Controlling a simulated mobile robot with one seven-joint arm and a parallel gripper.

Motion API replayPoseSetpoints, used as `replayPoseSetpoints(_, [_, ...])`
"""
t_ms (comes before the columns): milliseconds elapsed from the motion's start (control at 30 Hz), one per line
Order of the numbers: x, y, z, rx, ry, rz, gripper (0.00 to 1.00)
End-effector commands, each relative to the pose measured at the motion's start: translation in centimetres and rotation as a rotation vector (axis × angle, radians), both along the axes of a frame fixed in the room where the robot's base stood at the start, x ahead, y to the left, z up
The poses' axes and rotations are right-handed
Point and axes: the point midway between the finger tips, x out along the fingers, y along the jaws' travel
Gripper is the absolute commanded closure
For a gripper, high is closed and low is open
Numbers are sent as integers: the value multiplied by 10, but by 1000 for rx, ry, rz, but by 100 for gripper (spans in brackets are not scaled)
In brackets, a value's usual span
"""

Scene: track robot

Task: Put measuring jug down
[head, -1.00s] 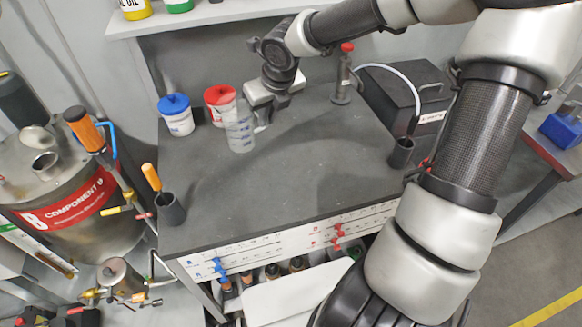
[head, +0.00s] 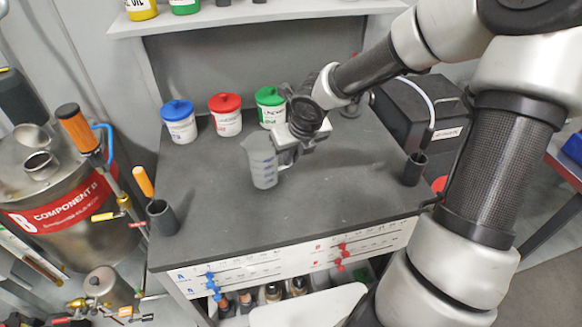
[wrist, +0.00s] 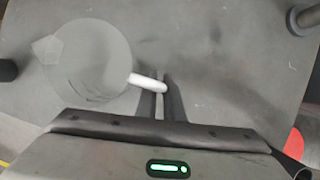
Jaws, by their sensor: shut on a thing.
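The measuring jug (head: 262,164) is translucent with blue markings and is upright over the middle of the dark worktop (head: 215,215). My gripper (head: 284,153) is at the jug's right side and shut on its handle. In the wrist view the jug (wrist: 90,58) appears from above at the left, and its white handle lies between the fingers of my gripper (wrist: 160,88). I cannot tell whether the jug's base touches the worktop.
Tubs with blue (head: 178,120), red (head: 226,114) and green (head: 270,106) lids stand behind the jug. Black cups stand at the left (head: 162,217) and right (head: 414,168) of the worktop. A dark box (head: 415,115) is at the back right. The front of the worktop is clear.

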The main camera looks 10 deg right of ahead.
Motion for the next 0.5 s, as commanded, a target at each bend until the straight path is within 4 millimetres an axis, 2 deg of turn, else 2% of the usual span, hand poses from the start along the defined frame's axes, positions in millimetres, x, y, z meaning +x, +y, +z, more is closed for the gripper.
replayPoseSetpoints(33, [0,1,-14,0,1,2,100])
replayPoseSetpoints(100, [0,0,-24,-1,2,1,100])
replayPoseSetpoints(500, [0,0,-28,0,0,0,100])
